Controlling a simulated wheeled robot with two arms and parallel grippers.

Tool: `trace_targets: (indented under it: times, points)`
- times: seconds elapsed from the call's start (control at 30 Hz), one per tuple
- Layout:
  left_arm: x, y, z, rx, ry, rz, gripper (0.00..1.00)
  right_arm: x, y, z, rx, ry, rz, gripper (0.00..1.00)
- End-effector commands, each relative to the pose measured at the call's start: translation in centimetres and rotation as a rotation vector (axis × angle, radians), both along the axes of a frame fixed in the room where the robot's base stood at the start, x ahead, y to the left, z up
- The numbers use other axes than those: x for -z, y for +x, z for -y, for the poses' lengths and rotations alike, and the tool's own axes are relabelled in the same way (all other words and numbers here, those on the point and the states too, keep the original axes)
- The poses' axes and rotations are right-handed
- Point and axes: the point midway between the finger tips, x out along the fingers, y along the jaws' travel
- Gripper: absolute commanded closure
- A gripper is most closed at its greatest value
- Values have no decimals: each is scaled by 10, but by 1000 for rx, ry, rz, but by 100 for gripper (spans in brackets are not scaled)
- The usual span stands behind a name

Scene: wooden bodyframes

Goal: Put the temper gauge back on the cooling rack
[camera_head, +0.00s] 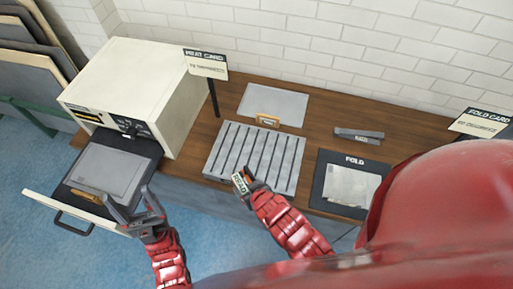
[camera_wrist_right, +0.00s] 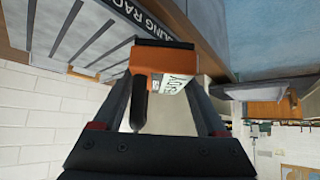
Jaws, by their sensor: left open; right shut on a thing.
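The temper gauge (camera_wrist_right: 160,62), a small orange block with a dark edge and a pale label, is held between the fingers of my right gripper (camera_head: 243,182). In the head view the gauge (camera_head: 240,184) is at the front left edge of the cooling rack. The cooling rack (camera_head: 270,160) is a grey slotted plate on the bench; it also shows in the right wrist view (camera_wrist_right: 75,35), with its lettered edge close to the gauge. I cannot tell whether gauge and rack touch. My left gripper (camera_head: 131,200) is open and empty, beside the oven's open drawer.
The cream oven (camera_head: 140,85) has its drawer (camera_head: 130,158) pulled out with a grey sheet (camera_head: 105,170) in it. A grey plate (camera_head: 275,104), an orange-framed tag (camera_head: 267,120), a grey tool (camera_head: 358,136) and a black FOLD mat (camera_head: 330,170) lie around the rack.

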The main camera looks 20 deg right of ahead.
Motion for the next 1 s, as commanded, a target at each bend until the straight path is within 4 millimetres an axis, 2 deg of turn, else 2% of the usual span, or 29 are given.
trace_targets:
  times: [0.07,0.17,0.5,0.67,0.73,1.0]
  points:
    - [1,0,0,0,0,0,25,0,1,4,4,1,4,100]
    - [13,0,0,0,0,0,25,4,13,12,8,3,9,100]
    - [86,0,0,0,0,0,25,19,87,55,6,3,14,100]
    - [110,0,0,0,0,0,25,18,113,70,2,1,11,100]
    - [95,0,0,0,0,-1,25,9,120,74,0,2,3,100]
    - [89,0,0,0,0,0,25,11,136,83,1,2,6,100]
